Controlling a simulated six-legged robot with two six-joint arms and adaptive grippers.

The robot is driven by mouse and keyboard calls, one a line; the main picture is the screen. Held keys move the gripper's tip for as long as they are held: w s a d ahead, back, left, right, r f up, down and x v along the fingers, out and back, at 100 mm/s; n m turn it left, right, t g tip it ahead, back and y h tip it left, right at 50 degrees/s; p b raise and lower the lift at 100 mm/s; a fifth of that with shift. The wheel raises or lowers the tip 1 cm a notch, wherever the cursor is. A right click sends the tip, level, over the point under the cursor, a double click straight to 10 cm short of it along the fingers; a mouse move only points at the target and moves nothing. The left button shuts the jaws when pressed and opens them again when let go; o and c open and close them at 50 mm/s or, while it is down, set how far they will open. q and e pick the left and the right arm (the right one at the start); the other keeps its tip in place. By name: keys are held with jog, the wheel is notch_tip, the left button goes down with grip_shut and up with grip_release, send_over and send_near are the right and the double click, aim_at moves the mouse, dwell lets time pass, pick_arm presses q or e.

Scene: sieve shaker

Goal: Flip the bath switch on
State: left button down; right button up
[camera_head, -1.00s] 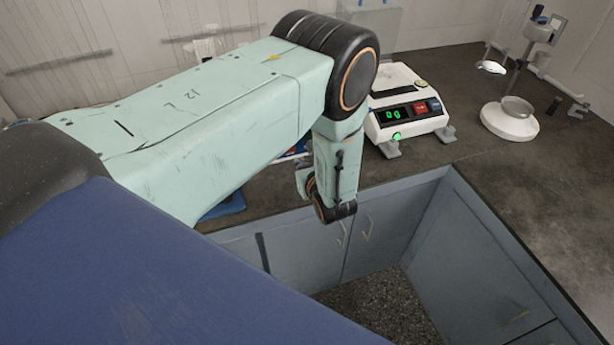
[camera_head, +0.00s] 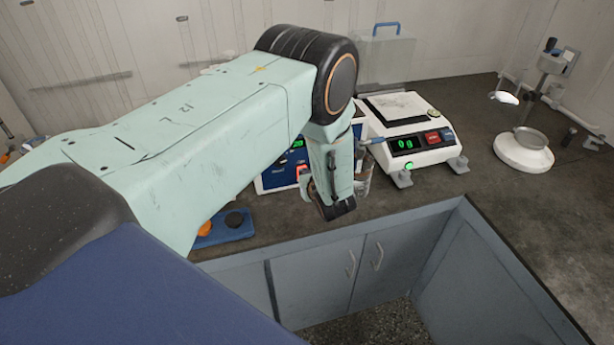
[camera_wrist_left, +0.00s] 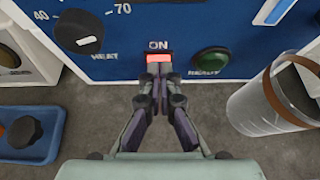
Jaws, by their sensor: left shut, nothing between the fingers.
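The bath is a white-edged box with a blue front panel (camera_wrist_left: 120,45) in the left wrist view. Its switch (camera_wrist_left: 159,57) is a bright red rocker under the word ON, between a black knob (camera_wrist_left: 79,31) and a green round READY lamp (camera_wrist_left: 210,61). My left gripper (camera_wrist_left: 160,74) is shut and empty, its fingertips right at the switch's lower edge and covering part of it. I cannot tell if they touch. In the head view the bath (camera_head: 275,180) stands partly hidden behind my left arm. My right gripper is not in view.
A metal beaker (camera_wrist_left: 262,108) with a brown band stands right of the fingers. A blue tray (camera_head: 232,228) with a black knob-like piece lies left. A balance (camera_head: 408,125) and a white stand with a dish (camera_head: 523,150) are further right. The counter's front edge is close.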

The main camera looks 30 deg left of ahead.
pick_arm(q)
jog(key=shift+r, duration=0.1)
jog(key=shift+s, duration=0.15)
jog(key=shift+r, duration=0.15)
jog(key=shift+r+p, duration=0.5)
jog(key=shift+r, duration=0.2)
jog(key=shift+f, duration=0.1)
